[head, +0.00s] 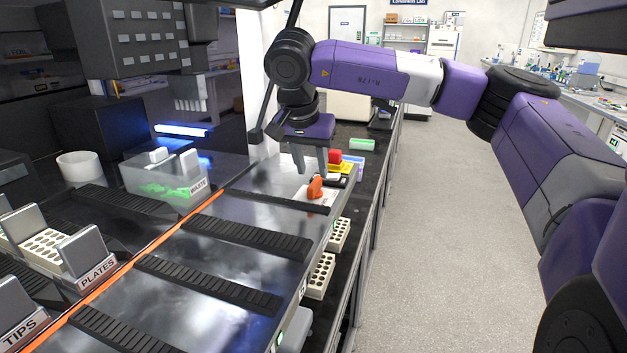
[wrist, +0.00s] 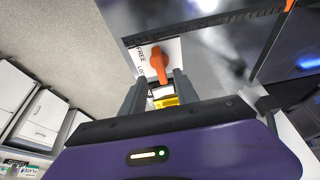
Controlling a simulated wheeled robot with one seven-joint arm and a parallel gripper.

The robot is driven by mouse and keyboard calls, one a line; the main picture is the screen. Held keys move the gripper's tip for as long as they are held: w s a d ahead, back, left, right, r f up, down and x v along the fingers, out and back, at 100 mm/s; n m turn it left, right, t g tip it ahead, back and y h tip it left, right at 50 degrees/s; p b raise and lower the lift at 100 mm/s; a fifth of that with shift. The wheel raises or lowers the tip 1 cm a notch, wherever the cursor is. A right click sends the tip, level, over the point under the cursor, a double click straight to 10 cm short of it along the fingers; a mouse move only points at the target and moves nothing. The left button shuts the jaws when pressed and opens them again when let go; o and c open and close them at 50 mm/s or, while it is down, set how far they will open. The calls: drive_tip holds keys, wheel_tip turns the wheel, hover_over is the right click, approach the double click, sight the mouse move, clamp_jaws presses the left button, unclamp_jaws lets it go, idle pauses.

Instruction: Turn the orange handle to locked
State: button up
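The orange handle (head: 315,187) sits on a white label plate (head: 322,199) near the front right of the metal deck. In the wrist view the orange handle (wrist: 158,65) lies just beyond the fingertips, roughly between them, and its plate shows the letters "FREE" and part of another word. My gripper (head: 310,172) points down just above and behind the handle; it also shows in the wrist view (wrist: 155,85). Its two fingers are apart with nothing held between them. I cannot tell whether a finger touches the handle.
A red button on a yellow base (head: 335,157) stands close behind the gripper. Black slotted rails (head: 247,238) cross the metal deck. A waste bin (head: 165,182) stands to the left. White racks with holes (head: 320,275) sit below the deck's right edge. The floor aisle (head: 450,230) is clear.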

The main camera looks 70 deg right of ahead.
sight(314, 182)
drive_tip(key=shift+x, duration=2.45)
clamp_jaws()
